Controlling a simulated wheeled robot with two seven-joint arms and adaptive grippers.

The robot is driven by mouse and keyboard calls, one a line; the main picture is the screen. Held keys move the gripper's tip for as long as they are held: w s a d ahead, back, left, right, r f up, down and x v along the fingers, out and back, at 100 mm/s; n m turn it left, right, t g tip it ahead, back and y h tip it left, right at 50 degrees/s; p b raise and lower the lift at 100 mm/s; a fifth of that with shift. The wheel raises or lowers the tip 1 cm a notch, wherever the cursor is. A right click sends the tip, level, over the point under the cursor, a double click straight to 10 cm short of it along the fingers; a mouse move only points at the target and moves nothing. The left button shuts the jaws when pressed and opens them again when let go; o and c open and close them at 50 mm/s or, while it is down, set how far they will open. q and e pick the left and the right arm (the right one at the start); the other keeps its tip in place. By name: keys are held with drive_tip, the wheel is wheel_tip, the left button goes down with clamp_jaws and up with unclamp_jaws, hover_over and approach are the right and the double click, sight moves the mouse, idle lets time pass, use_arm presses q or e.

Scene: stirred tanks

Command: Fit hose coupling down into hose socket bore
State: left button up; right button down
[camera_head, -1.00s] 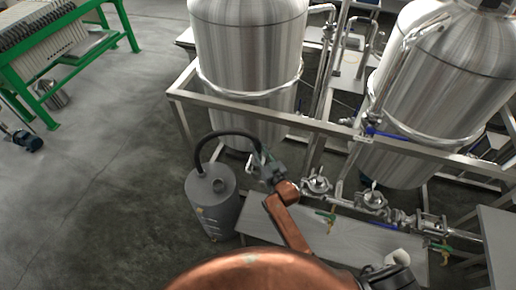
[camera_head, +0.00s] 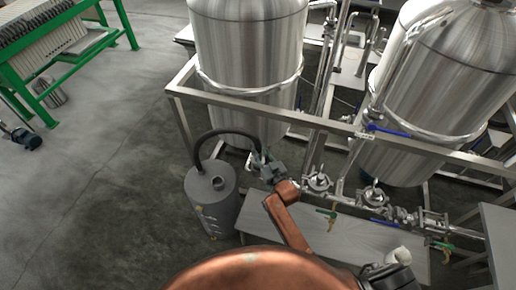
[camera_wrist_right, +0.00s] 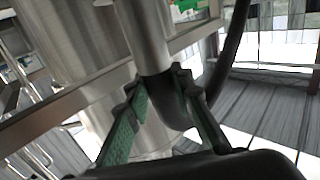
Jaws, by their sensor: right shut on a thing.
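My right gripper (camera_head: 262,163) is at the centre of the head view, at the end of my copper-coloured arm. It is shut on the end of the black hose (camera_head: 228,133), which arches up from the top of a grey canister (camera_head: 212,212). In the right wrist view the green-padded fingers (camera_wrist_right: 163,88) close on either side of the black hose end. A metal cylinder, which looks like the hose coupling (camera_wrist_right: 148,35), extends from between them. My left gripper is not in view.
A steel tank (camera_head: 248,45) in a metal frame (camera_head: 260,112) stands just behind the gripper. A second tank (camera_head: 440,90) and valves (camera_head: 372,198) are to the right. A low grey bench (camera_head: 345,240) is in front. Open floor (camera_head: 100,210) lies left of the canister.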

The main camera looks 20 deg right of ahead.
drive_tip(key=shift+f+b, duration=1.45)
drive_tip(key=shift+f, duration=0.7)
drive_tip(key=c, duration=1.6)
unclamp_jaws()
drive_tip(key=shift+f, duration=0.15)
drive_tip(key=s+d, duration=0.2)
drive_tip(key=s, duration=0.9)
drive_tip(key=shift+s, duration=0.4)
drive_tip(key=shift+d, duration=0.1)
